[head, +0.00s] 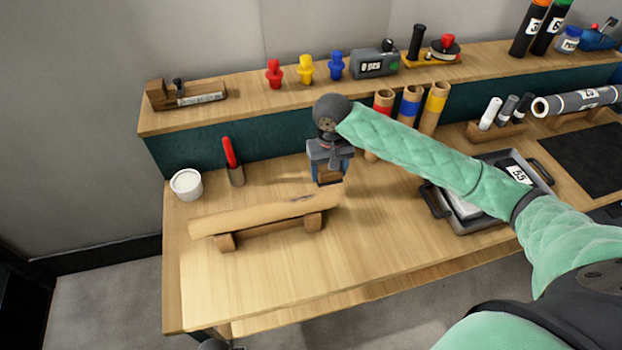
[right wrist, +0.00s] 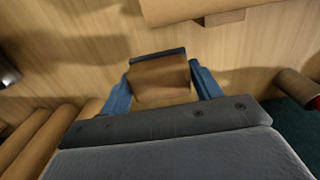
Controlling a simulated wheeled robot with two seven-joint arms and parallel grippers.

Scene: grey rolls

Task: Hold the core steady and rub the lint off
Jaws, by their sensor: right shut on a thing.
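The core (head: 262,212) is a long tan roll lying across a low wooden cradle (head: 270,232) at the front left of the bench. A small patch of dark lint (head: 302,198) shows on top near its right end. My right gripper (head: 329,168) is just behind that end, pointing down, its blue fingers shut on a brown block with a dark edge (right wrist: 160,80). In the right wrist view the core (right wrist: 205,8) is at the top edge, with a gap between it and the block. Nothing holds the core. My left gripper does not show.
A white cup (head: 187,185) and a red-handled tool in a holder (head: 232,162) stand left behind the core. Upright tubes (head: 409,105) stand behind my right forearm, and a grey tray (head: 470,208) lies right. The bench front is clear.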

